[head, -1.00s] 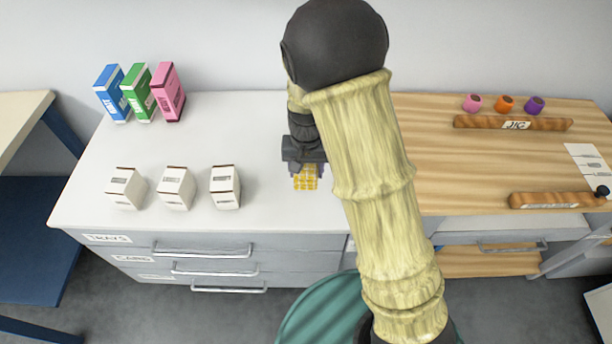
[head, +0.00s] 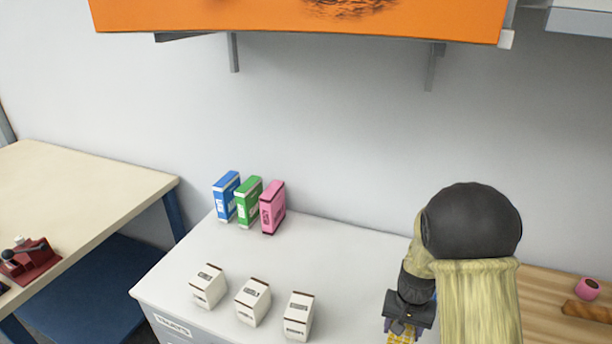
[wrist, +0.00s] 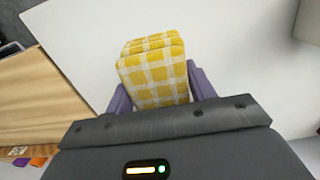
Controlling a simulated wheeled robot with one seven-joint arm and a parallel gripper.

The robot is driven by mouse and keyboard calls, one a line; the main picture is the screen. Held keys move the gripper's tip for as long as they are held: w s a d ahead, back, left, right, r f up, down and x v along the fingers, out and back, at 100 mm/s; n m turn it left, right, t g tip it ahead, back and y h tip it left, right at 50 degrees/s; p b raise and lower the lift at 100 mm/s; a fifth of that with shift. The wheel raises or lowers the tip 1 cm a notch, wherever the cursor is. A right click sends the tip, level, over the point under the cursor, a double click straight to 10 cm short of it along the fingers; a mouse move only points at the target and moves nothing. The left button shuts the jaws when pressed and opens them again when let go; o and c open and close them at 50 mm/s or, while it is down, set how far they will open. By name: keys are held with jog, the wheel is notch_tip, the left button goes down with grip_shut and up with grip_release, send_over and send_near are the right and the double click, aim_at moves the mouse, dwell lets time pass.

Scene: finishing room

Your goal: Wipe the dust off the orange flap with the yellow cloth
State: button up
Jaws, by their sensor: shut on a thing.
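The orange flap (head: 250,14) shows at the top of the head view, wall-mounted above the counter. Dark dust smudges (head: 350,6) lie on it near the top edge of the picture, and its upper part is out of view. My gripper (wrist: 160,92) is shut on the yellow checked cloth (wrist: 155,70), which is folded into a pad between the purple fingers. In the head view the cloth (head: 402,338) is partly cut off by the bottom edge. The gripper is over the white counter, low and to the right, well below the flap.
Blue, green and pink boxes (head: 272,207) stand at the back of the white counter (head: 340,245). Several small white boxes (head: 253,302) stand in front. A wooden top (head: 545,300) is at right, a beige table (head: 70,190) at left. Brackets (head: 234,52) hang below the flap.

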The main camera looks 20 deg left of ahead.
jog(key=shift+n, duration=0.3)
jog(key=d+f, duration=0.2)
jog(key=d, duration=0.1)
jog(key=d+f+p, duration=0.1)
jog(key=d, duration=0.2)
jog(key=w+d+f, duration=0.1)
jog(key=d+f, duration=0.1)
jog(key=d, duration=0.1)
jog(key=shift+d+f+p, duration=0.3)
jog(key=shift+d+p, duration=0.05)
jog(key=shift+p, duration=0.05)
jog(key=shift+w+d, duration=0.1)
jog(key=shift+w, duration=0.05)
